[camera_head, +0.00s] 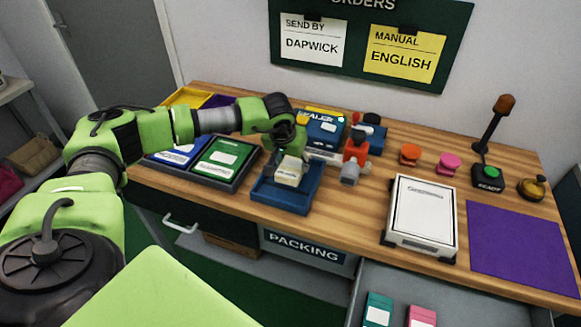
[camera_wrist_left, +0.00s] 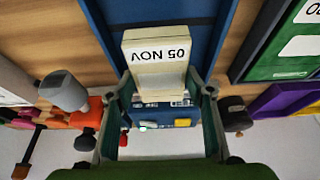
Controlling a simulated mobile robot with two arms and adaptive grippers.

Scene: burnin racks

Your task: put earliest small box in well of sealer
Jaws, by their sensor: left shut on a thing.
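My left gripper (camera_head: 289,152) is shut on a small cream box (camera_head: 290,172), with its fingers on the box's two sides. In the left wrist view the box (camera_wrist_left: 157,60) shows the label "05 NOV" between the fingers. The box is over the blue tray (camera_head: 299,203) in front of the sealer; I cannot tell whether it touches the tray floor. The sealer (camera_head: 326,130) is a blue machine with a "SEALER" label, partly hidden behind my gripper. Its well cannot be made out. My right gripper is not in view.
A green-carded dark tray (camera_head: 212,180) lies left of the blue tray. An orange and grey device (camera_head: 353,160) stands right of the sealer. A white box (camera_head: 421,214) and a purple mat (camera_head: 524,248) lie farther right. An open drawer below holds green (camera_head: 377,312) and pink boxes (camera_head: 421,318).

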